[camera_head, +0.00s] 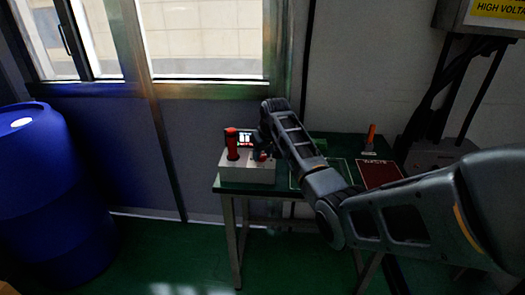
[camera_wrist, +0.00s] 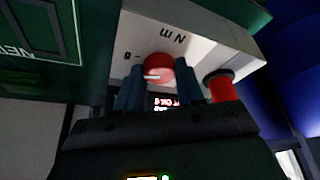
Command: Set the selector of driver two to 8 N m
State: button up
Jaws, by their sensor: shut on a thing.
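The white box (camera_head: 247,174) stands on the left end of the green table, with a small lit display (camera_head: 245,139) at its back. It also fills the upper middle of the wrist view, upside down. A round red selector knob (camera_wrist: 159,68) with a pale pointer mark sits on its face, near an upside-down "N m" and a partly readable scale mark. My gripper (camera_wrist: 158,77) is shut on the knob, with one blue finger on each side. In the head view my gripper (camera_head: 266,143) is over the box's right part and hides the knob.
A red upright handle (camera_head: 232,144) stands on the box, left of my gripper. A red panel (camera_head: 381,174) and an orange-handled thing (camera_head: 371,136) are on the table's right side. A blue barrel (camera_head: 55,190) stands at left. A window is behind.

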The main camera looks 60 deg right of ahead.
dwell(0.3)
jog(key=o, duration=1)
jog(key=shift+o, duration=0.2)
jog(key=v, duration=0.7)
jog(key=shift+r, duration=0.35)
jog(key=shift+s+a, duration=0.15)
